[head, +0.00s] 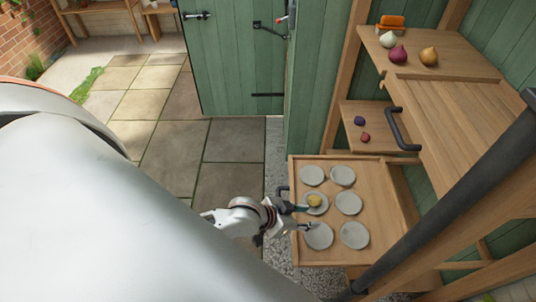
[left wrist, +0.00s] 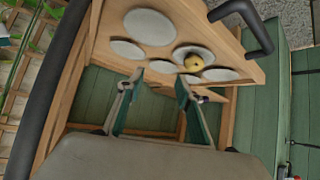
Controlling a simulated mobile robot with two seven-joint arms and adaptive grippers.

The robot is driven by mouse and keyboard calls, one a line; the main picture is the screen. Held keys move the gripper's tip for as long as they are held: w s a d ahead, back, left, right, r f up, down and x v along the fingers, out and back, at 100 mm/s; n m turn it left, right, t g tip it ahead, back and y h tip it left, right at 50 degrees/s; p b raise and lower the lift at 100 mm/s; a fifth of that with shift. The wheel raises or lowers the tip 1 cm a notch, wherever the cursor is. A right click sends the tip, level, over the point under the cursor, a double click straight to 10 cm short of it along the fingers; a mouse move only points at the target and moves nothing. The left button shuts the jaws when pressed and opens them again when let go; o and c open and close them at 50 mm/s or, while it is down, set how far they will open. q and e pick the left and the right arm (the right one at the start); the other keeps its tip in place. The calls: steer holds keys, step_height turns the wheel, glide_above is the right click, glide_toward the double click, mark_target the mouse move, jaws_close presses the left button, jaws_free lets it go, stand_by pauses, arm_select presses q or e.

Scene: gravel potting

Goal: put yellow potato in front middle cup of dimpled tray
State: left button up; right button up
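The dimpled tray (head: 379,207) is a wooden board with several round grey cups in two columns, at the lower right of the head view. The yellow potato (head: 315,201) sits in the middle cup of the left column, the column nearest the handle. In the left wrist view the potato (left wrist: 194,62) lies in a pale cup beyond the fingers. My left gripper (head: 308,217) is at the left part of the tray, one fingertip close beside the potato. Its fingers (left wrist: 157,88) are spread with nothing between them. Contact with the potato cannot be told. My right gripper is not in view.
A dark handle (head: 282,191) is on the tray's left side. A wooden shelf (head: 375,141) behind holds a dark purple and a red item. The upper bench (head: 460,55) holds a white, a purple and a golden bulb and an orange object. Paving lies left.

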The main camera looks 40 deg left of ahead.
arm_select(q)
steer(key=s+a+f+n+t+y, duration=0.1)
steer(key=s+a+f+y, duration=0.2)
steer(key=s+a, duration=0.4)
steer(key=s, duration=0.4)
steer(key=shift+a+f+n+t, duration=0.25)
steer(key=shift+f+n+t, duration=0.05)
steer(key=shift+f+t, duration=0.1)
